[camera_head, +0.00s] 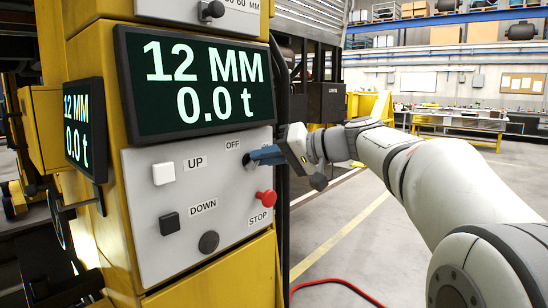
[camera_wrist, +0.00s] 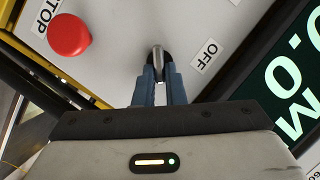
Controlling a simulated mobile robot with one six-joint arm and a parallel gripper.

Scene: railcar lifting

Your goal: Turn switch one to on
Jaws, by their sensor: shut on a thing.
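My gripper (camera_head: 266,155) is at the upper right of the grey control panel (camera_head: 158,235), beside the OFF label (camera_head: 232,144). In the wrist view its blue fingers (camera_wrist: 160,88) are shut on a small metallic switch knob (camera_wrist: 157,58), with the OFF label (camera_wrist: 208,56) to its right. In the head view the fingers hide most of the switch. No ON label shows, and I cannot tell the exact turn of the knob.
A red STOP button (camera_head: 266,198) sits just below my gripper. The panel also has a white UP button (camera_head: 163,173), a black DOWN button (camera_head: 169,223) and a dark round part (camera_head: 208,242). A display (camera_head: 200,84) above reads 12 MM, 0.0 t. A red hose (camera_head: 335,283) lies on the floor.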

